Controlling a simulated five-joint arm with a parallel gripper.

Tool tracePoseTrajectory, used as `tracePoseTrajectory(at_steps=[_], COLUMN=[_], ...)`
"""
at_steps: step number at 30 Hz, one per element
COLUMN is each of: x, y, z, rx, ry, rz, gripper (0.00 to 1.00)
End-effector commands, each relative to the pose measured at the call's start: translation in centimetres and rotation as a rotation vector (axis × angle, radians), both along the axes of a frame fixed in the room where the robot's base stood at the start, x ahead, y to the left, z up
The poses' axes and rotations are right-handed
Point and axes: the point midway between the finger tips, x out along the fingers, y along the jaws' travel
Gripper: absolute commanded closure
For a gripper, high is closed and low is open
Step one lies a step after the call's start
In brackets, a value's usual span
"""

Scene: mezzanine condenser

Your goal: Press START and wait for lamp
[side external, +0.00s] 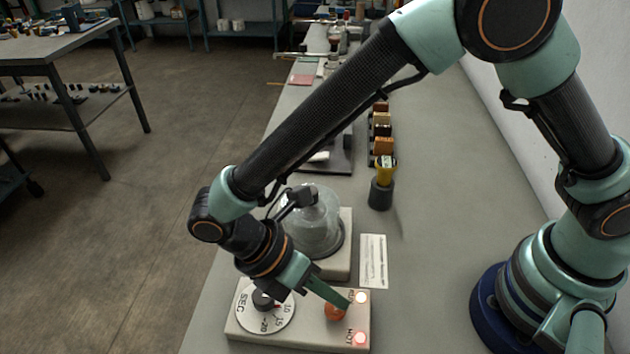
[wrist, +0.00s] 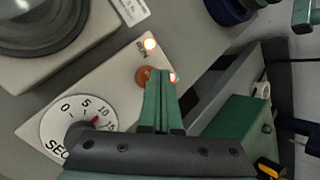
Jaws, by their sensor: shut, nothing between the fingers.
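A pale control panel (side external: 300,338) lies at the near end of the bench. It carries a round white SEC dial (side external: 249,311) with a dark knob, a round orange-red button (side external: 334,313) and two glowing lamps. In the wrist view the dial (wrist: 57,118), button (wrist: 142,76), upper lamp (wrist: 151,44) and lower lamp (wrist: 172,77) show again. My gripper (side external: 347,304) is shut and empty, its green fingers (wrist: 161,74) partly covering the button. I cannot tell whether they touch it. No START label is readable.
A glass vessel (side external: 313,226) on a pale base stands just behind the panel. A printed card (side external: 373,262) lies beside it. A yellow-topped tool in a dark holder (side external: 381,193) stands farther back. The bench (side external: 440,200) right of it is clear.

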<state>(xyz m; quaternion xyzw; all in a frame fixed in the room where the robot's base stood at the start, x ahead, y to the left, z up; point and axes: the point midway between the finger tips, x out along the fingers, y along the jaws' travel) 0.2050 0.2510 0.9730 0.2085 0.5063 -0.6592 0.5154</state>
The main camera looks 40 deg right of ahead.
Motion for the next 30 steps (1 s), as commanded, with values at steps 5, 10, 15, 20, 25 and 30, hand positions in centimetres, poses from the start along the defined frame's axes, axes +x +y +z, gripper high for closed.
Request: tracePoseTrajectory(at_steps=[5,10,15,20,25,30], x=[0.0,0.0,0.0,0.0,0.0,0.0], y=[0.0,0.0,0.0,0.0,0.0,0.0], z=[0.8,0.9,1.0,2.2,3.8,5.2], rx=[0.001,0.000,0.001,0.002,0.002,0.002], ry=[-0.001,0.000,0.000,-0.002,-0.002,-0.002], rz=[0.000,0.000,0.000,0.000,0.000,0.000], gripper=[1.00,1.00,1.00,1.00,1.00,1.00])
